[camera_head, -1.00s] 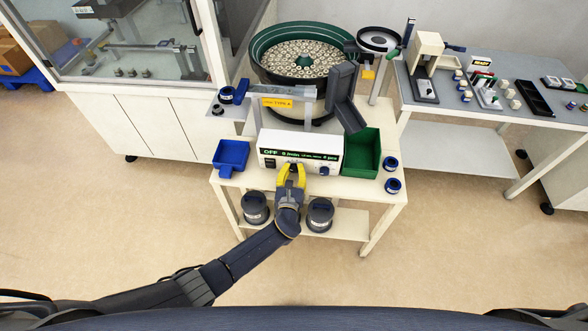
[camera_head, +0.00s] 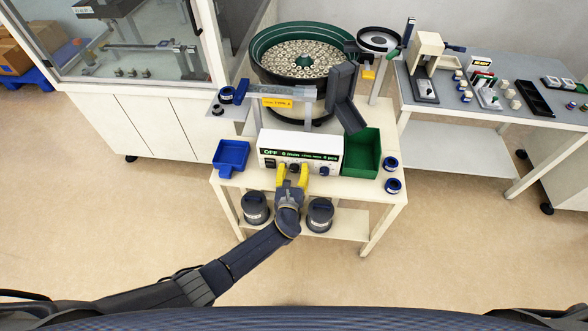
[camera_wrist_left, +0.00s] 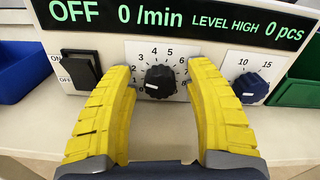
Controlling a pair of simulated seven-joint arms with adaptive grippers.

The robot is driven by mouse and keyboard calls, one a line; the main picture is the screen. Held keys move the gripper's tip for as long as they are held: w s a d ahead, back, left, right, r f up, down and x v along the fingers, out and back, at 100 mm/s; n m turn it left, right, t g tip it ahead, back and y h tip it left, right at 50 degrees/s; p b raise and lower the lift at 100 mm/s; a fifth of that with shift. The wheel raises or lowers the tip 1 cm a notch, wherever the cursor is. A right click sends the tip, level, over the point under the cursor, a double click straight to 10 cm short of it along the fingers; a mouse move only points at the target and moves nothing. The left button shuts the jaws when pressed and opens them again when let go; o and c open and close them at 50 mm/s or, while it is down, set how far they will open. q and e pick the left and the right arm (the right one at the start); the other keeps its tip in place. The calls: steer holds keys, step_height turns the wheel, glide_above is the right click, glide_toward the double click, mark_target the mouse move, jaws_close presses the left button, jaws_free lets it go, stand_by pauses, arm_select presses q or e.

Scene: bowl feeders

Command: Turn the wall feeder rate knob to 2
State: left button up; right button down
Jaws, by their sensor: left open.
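The white feeder control box (camera_head: 265,140) stands on the bench; its display reads OFF, 0 /min, LEVEL HIGH, 0 pcs. Its black rate knob (camera_wrist_left: 160,80) sits in the middle of a numbered dial in the left wrist view. A white mark shows on the knob's lower left, toward the low end of the scale; I cannot read the exact setting. My left gripper (camera_head: 292,171) is open in front of the box. In the left wrist view its yellow fingers (camera_wrist_left: 160,105) stand on either side of the knob, with gaps. My right gripper is not in view.
A black ON/OFF switch (camera_wrist_left: 81,69) is left of the dial, and a dark blue knob (camera_wrist_left: 250,88) is right of it. A blue bin (camera_head: 231,154) and a green bin (camera_head: 361,152) flank the box. The green bowl feeder (camera_head: 262,46) stands behind.

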arm_select(q)
steer(key=s+a, duration=0.1)
steer(key=s, duration=1.1)
steer(key=shift+a, duration=0.25)
steer(key=s+a+f+n+g+y, duration=0.1)
steer(key=s+a+f+n+g, duration=0.25)
steer(key=f+n, duration=0.45)
steer(key=s+a+f+n+g, duration=0.3)
steer(key=s+a+f, duration=0.15)
steer(key=f, duration=0.65)
steer(key=s+a+f+n+g+y, duration=0.1)
steer(key=s+a+f+n+g, duration=0.25)
steer(key=f+n, duration=0.45)
steer(key=s+a+f+n+g, duration=0.2)
steer(key=s+a+f+n, duration=0.2)
steer(key=s, duration=0.8)
steer(key=s+a+f+n+g, duration=0.2)
steer(key=s+a+f+n, duration=0.2)
steer(key=s, duration=0.8)
steer(key=s+a+f+n+g, duration=0.2)
steer(key=s+a+f+n, duration=0.2)
steer(key=s+f, duration=0.3)
steer(key=s, duration=0.5)
steer(key=shift+a+f, duration=0.35)
steer(key=shift+f, duration=0.05)
